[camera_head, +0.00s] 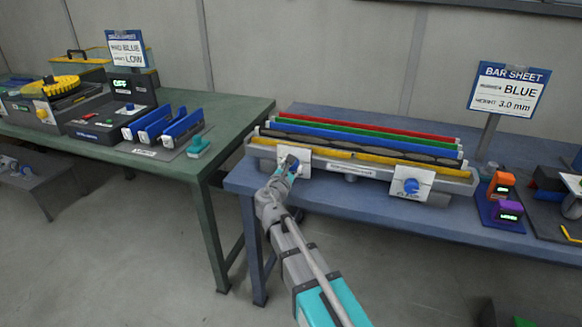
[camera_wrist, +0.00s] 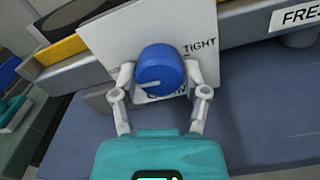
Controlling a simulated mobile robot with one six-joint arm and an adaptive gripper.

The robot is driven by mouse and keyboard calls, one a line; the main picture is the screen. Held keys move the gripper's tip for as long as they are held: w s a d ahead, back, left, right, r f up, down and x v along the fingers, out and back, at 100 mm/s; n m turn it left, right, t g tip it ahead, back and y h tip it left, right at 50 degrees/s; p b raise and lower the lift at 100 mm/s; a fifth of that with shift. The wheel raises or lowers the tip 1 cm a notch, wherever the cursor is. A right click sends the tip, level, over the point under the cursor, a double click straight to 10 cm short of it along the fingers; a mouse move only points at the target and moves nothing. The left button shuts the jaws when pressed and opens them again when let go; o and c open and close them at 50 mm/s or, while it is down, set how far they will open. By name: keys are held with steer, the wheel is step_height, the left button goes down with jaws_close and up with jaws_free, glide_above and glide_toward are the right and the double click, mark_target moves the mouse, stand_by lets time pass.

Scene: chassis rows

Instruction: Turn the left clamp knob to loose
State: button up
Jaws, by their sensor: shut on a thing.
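The left clamp knob (camera_wrist: 160,70) is a round blue knob on a white plate (camera_wrist: 120,32) in the wrist view. A light pointer line on the knob points to the left. The word TIGHT shows to the upper right of the knob; lettering below it is partly hidden. My gripper (camera_wrist: 160,80) has one finger on each side of the knob and is shut on it. In the head view my gripper (camera_head: 291,166) is at the left plate (camera_head: 303,154) on the front of the grey bar fixture (camera_head: 262,150) and covers much of the knob.
The right clamp knob (camera_head: 411,186), also blue, sits on its own white plate. Red, green, blue and yellow bars lie along the fixture on the blue table (camera_head: 340,206). A BAR SHEET sign (camera_head: 508,88) stands behind. Orange (camera_head: 501,182) and purple (camera_head: 507,212) devices stand at right.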

steer(key=shift+w, duration=0.15)
stand_by(0.3)
steer(key=o, duration=1.1)
steer(key=shift+o, duration=0.2)
steer(key=v, duration=1.2)
